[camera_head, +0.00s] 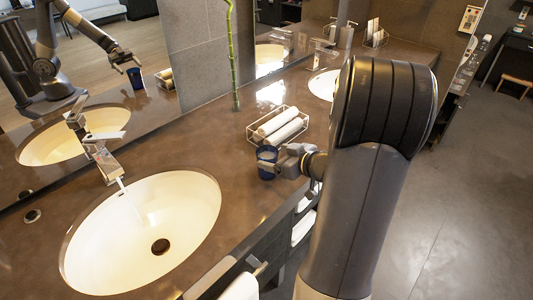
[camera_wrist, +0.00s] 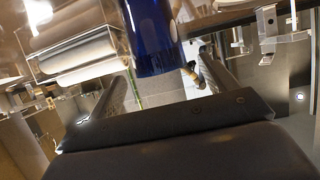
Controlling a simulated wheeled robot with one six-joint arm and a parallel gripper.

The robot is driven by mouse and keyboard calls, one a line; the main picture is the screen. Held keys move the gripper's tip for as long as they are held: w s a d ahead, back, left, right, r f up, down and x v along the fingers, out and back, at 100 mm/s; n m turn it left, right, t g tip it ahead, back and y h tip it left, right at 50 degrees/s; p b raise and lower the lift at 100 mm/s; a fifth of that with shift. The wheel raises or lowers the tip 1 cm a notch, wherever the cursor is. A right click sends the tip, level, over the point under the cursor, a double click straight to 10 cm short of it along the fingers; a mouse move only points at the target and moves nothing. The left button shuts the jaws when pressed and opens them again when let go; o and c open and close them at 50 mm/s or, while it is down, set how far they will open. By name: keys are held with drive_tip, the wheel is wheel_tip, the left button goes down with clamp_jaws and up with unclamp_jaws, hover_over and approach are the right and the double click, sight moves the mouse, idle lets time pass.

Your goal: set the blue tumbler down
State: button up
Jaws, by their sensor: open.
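The blue tumbler (camera_head: 267,157) is upright at the brown counter (camera_head: 232,140), near its front edge and in front of the wire basket. In the wrist view the dark blue, shiny tumbler (camera_wrist: 152,35) is between and just beyond the two fingers of my gripper (camera_wrist: 165,78). The fingers are spread apart, with a gap showing beside the tumbler.
A wire basket of rolled white towels (camera_head: 279,127) stands close behind the tumbler. A white oval sink (camera_head: 140,232) with a running-looking tap (camera_head: 103,160) lies to the left. A green bamboo stalk (camera_head: 232,55) stands near the mirror. Bare counter lies between sink and basket.

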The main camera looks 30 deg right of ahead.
drive_tip(key=v, duration=0.5)
drive_tip(key=shift+s+d+r, duration=0.1)
drive_tip(key=shift+s+r, duration=0.1)
drive_tip(key=shift+s, duration=0.15)
idle(1.1)
